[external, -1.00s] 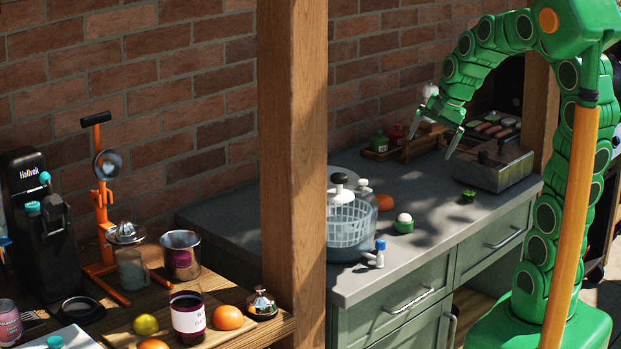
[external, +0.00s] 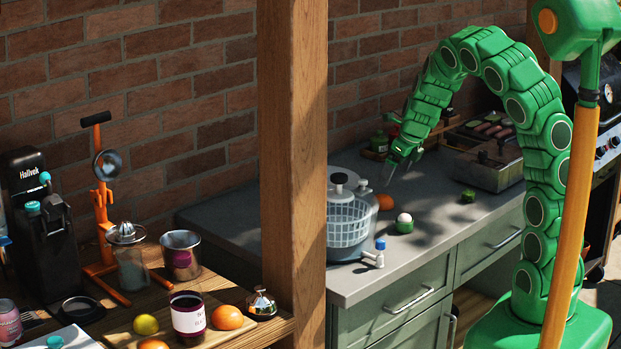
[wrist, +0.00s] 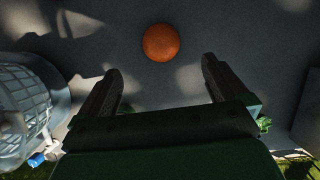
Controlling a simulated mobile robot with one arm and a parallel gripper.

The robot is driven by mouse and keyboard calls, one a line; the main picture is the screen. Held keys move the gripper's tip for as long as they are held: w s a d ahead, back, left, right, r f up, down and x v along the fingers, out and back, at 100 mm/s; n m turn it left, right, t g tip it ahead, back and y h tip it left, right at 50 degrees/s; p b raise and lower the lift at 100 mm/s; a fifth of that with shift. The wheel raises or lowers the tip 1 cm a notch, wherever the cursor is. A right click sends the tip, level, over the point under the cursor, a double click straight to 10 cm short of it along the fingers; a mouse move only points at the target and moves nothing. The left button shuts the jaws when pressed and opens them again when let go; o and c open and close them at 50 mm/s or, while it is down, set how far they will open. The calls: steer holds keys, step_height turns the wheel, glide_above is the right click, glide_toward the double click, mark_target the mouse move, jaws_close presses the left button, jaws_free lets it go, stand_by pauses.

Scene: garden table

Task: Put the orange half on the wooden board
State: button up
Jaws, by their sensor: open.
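An orange piece (external: 384,202) lies on the grey counter beside the salad spinner; in the wrist view it is a round orange shape (wrist: 161,42). No cut face shows, so I cannot tell which way it lies. My gripper (external: 392,172) is open and empty above the counter, close to the orange piece and higher than it. In the wrist view the orange lies just beyond the open fingertips (wrist: 161,70), centred between them. The wooden board (external: 209,339) is on the wooden table at lower left, with a jar and fruit on or around it.
A salad spinner (external: 349,220) stands close left of the orange piece. A green-and-white item (external: 404,223) and a blue-topped item (external: 375,254) are in front. A wooden post (external: 292,150) stands between the counter and table views. A metal tray (external: 487,165) is farther right.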

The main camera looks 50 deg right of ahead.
mark_target(384, 196)
steer(key=shift+w+d+f+m, duration=0.2)
steer(key=shift+w+f+m, duration=0.35)
steer(key=shift+f+m, duration=0.25)
steer(key=shift+x, duration=3.8)
steer(key=shift+s+a, duration=0.1)
steer(key=shift+a, duration=0.05)
steer(key=c, duration=1.3)
